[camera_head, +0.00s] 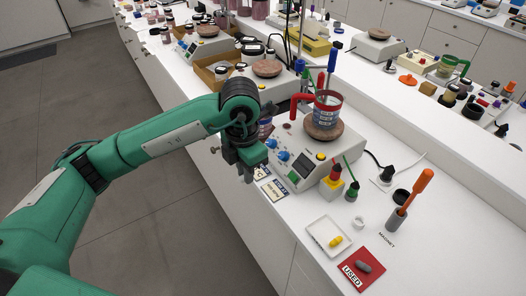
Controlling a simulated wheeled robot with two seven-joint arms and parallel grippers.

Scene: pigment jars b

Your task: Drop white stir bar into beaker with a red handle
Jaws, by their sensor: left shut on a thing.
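The beaker with a red handle (326,113) stands upright on the round brown top of a stirrer hotplate. It has a red rim, and its handle points left. My left gripper (248,178) points down, left of and nearer than the beaker, in front of the hotplate's knobs. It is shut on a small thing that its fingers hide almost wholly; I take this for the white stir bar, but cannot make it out. A white tray (312,226) on the right holds a yellow stir bar (336,241). My right gripper is not in view.
The hotplate (309,172) has blue knobs. A red mat marked USED (378,281) bears a grey bar (363,267). An orange-handled tool (415,192) stands in a holder nearby. Bottles with red and green tops stand before the hotplate.

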